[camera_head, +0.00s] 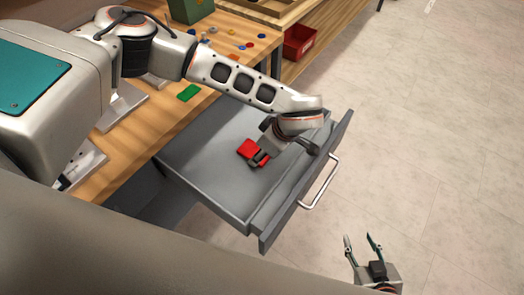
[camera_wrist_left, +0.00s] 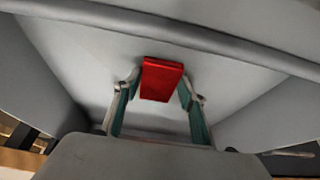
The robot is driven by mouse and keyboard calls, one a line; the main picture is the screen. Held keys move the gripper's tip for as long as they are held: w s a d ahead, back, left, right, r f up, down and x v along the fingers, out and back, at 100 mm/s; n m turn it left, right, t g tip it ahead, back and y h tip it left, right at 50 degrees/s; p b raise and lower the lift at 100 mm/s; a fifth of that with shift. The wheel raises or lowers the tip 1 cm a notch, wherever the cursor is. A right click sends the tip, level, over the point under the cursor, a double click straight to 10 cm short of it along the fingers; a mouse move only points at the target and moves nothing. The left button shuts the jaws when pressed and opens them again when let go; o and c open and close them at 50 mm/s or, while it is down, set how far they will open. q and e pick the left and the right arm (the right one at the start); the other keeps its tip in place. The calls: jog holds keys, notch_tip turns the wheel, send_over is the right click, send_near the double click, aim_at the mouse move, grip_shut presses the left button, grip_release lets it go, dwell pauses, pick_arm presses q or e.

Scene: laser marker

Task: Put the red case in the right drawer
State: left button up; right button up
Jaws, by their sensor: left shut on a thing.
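The red case (camera_head: 247,149) is inside the open grey drawer (camera_head: 205,172), over its floor. My left gripper (camera_head: 259,157) reaches down into the drawer and is shut on the red case. In the left wrist view the red case (camera_wrist_left: 161,80) sits between the two fingertips, with the drawer's grey inside around it. I cannot tell whether the case touches the drawer floor. My right gripper (camera_head: 361,244) is open and empty, in front of the drawer and low in the picture.
The wooden table (camera_head: 135,135) holds a green case (camera_head: 189,92), several small coloured discs and a dark green box (camera_head: 190,10). A red bin (camera_head: 299,41) stands on the wooden shelf behind. The drawer's handle (camera_head: 320,184) faces the clear floor at right.

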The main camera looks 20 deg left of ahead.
pick_arm(q)
jog(key=o, duration=1.1)
jog(key=shift+o, duration=0.2)
jog(key=v, duration=1.2)
jog(key=shift+p, duration=0.4)
jog(key=shift+r, duration=0.15)
